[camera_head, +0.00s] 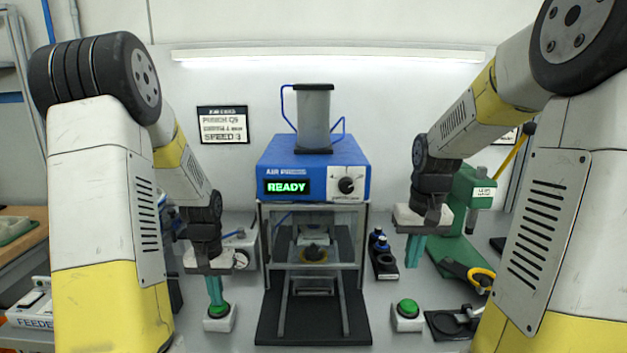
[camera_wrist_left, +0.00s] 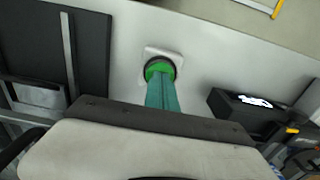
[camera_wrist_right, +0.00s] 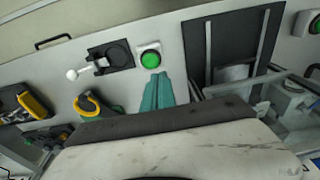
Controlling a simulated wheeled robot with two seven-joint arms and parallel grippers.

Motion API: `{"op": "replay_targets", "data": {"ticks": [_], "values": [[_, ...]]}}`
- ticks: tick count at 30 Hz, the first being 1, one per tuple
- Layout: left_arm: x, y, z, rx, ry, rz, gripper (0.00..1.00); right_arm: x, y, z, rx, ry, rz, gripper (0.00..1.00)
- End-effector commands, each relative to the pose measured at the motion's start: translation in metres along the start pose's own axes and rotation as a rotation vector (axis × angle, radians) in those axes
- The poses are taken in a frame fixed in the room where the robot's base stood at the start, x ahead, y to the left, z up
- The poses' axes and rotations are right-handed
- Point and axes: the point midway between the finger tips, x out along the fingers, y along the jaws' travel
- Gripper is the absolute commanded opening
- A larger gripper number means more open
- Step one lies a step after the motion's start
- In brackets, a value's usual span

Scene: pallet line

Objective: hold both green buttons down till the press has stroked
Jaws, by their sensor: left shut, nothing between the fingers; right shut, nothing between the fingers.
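The air press (camera_head: 313,170) stands in the middle of the head view, blue on top, its display reading READY. The left green button (camera_head: 219,310) is on a white box in front left of the press. My left gripper (camera_head: 216,300) is shut, its teal fingertips at or just over that button; in the left wrist view the fingertips overlap the green cap (camera_wrist_left: 158,68), and I cannot tell if it is pressed down. The right green button (camera_head: 407,308) is front right of the press. My right gripper (camera_head: 413,264) is shut and apart from it, higher and behind; the button shows uncovered in the right wrist view (camera_wrist_right: 150,60).
A black fixture (camera_head: 455,322) lies right of the right button. A yellow-handled tool (camera_head: 470,274) and a green machine (camera_head: 470,215) stand further right. A black holder with small bottles (camera_head: 382,258) is behind the right button. The bench between press base and each button is clear.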

Motion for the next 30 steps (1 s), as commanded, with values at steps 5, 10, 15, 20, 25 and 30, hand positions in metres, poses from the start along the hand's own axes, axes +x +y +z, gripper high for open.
{"op": "replay_targets", "data": {"ticks": [5, 10, 15, 20, 25, 30], "values": [[0.000, 0.000, 0.000, 0.000, 0.000, 0.000, 0.00, 0.036, 0.016, -0.013, 0.005, -0.077, 0.019, 0.00], [0.000, 0.000, 0.000, 0.000, 0.000, 0.000, 0.00, 0.051, 0.023, -0.018, 0.006, -0.105, 0.026, 0.00], [0.000, 0.000, 0.000, 0.000, 0.000, 0.000, 0.00, 0.063, 0.024, -0.016, 0.006, -0.110, 0.027, 0.00], [0.000, 0.000, 0.000, 0.000, 0.000, 0.000, 0.00, 0.083, 0.024, -0.014, 0.006, -0.110, 0.026, 0.00], [0.000, 0.000, 0.000, 0.000, 0.000, 0.000, 0.00, 0.101, 0.025, -0.013, 0.006, -0.108, 0.027, 0.00], [0.000, 0.000, 0.000, 0.000, 0.000, 0.000, 0.00, 0.112, 0.025, -0.011, 0.006, -0.107, 0.027, 0.00]]}}
